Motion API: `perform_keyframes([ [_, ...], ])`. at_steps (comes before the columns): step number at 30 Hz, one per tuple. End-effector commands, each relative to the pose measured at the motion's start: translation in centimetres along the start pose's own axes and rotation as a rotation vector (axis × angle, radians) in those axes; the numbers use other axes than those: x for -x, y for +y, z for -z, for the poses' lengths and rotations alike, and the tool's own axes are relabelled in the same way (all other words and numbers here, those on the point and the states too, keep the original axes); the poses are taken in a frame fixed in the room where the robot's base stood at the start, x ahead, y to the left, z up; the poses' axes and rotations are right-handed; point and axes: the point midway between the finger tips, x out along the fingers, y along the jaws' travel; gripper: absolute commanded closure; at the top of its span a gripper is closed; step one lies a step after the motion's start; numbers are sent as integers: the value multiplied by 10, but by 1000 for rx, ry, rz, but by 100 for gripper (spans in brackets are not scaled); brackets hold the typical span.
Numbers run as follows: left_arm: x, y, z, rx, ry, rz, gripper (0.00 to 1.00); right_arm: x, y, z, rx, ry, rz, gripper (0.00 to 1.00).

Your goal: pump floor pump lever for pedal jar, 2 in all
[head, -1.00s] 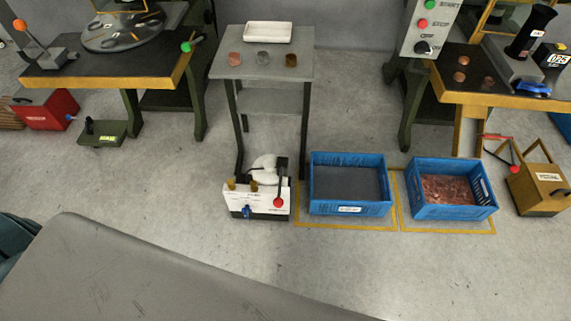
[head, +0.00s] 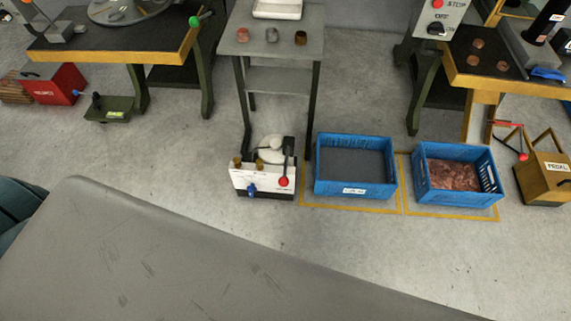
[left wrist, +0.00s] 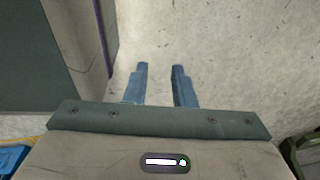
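A white floor unit (head: 263,181) stands on the floor in front of a small grey table in the head view. It has a dark lever with a red knob (head: 283,181), a small blue part at its front and a round pale top. A low green floor device (head: 109,108) with a dark handle and blue knob lies at the left; I cannot tell which of these is the pump. My left gripper (left wrist: 160,68) shows in the left wrist view, its blue fingers apart with nothing between them, over bare floor. My right gripper is not in view.
A blue crate with a dark bottom (head: 356,190) and a blue crate of copper pieces (head: 458,203) stand right of the white unit. A red box (head: 48,84) is at the left. The grey table (head: 272,50) stands behind. Open floor lies at centre left.

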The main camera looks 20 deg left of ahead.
Motion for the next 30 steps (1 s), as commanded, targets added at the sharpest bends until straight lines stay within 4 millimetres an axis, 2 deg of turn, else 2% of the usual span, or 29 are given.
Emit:
perform_keyframes([
  [1,0,0,0,0,0,0,87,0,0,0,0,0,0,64],
  [3,0,0,0,0,0,0,100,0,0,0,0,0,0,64],
  [30,0,0,1,0,2,0,100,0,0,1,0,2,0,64],
])
